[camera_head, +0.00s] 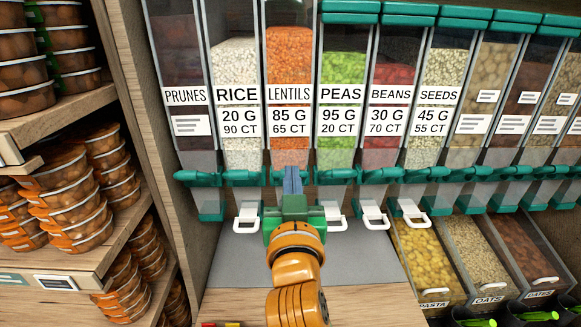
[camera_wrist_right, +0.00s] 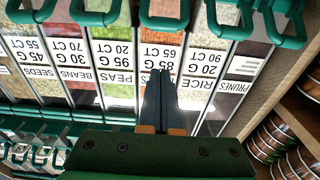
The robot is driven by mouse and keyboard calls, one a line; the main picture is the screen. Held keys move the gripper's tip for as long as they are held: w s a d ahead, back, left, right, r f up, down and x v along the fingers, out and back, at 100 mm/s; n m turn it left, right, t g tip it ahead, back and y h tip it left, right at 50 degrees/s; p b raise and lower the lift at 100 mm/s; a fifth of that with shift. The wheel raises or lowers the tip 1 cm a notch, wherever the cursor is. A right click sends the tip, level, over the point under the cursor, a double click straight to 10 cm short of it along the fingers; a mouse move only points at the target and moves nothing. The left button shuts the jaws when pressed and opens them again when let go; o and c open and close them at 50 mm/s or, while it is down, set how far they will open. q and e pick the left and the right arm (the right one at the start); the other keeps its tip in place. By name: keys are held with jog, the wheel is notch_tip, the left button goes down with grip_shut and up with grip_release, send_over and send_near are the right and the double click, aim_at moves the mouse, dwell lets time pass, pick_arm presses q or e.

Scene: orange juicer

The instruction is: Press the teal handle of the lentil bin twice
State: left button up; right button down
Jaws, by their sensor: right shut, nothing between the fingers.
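The lentil bin (camera_head: 289,55) is a clear dispenser of orange lentils labelled "LENTILS 85 G 65 CT", between the rice and pea bins. Its teal handle (camera_head: 276,178) is at the bottom of the bin, partly hidden behind my right gripper in the head view. In the wrist view, which is upside down, a teal loop handle (camera_wrist_right: 165,23) shows at the top, just beyond the fingertips. My right gripper (camera_head: 292,172) is shut and empty, its dark fingers pointing at the lower front of the lentil bin. I cannot tell whether it touches the handle. My left gripper is not in view.
Neighbouring handles of the rice bin (camera_head: 243,178) and pea bin (camera_head: 335,177) are close on both sides. White pull tabs (camera_head: 375,215) stick out below. A wooden shelf (camera_head: 75,125) with stacked tubs is at left. Open trays of pasta (camera_head: 425,258) and oats (camera_head: 475,250) are at lower right.

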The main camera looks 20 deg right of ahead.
jog(key=p+x, duration=0.3)
jog(key=x, duration=0.6)
jog(key=shift+w+r, duration=0.15)
jog(key=f, duration=0.1)
jog(key=s+f+p, duration=0.1)
jog(key=f, duration=0.1)
jog(key=shift+s+a, duration=0.1)
jog(key=shift+a, duration=0.1)
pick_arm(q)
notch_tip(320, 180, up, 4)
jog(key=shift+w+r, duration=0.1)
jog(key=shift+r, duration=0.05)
pick_arm(e)
jog(key=shift+s+a+f, duration=0.1)
jog(key=shift+s+f, duration=0.15)
jog(key=shift+f, duration=0.15)
jog(key=shift+f, duration=0.1)
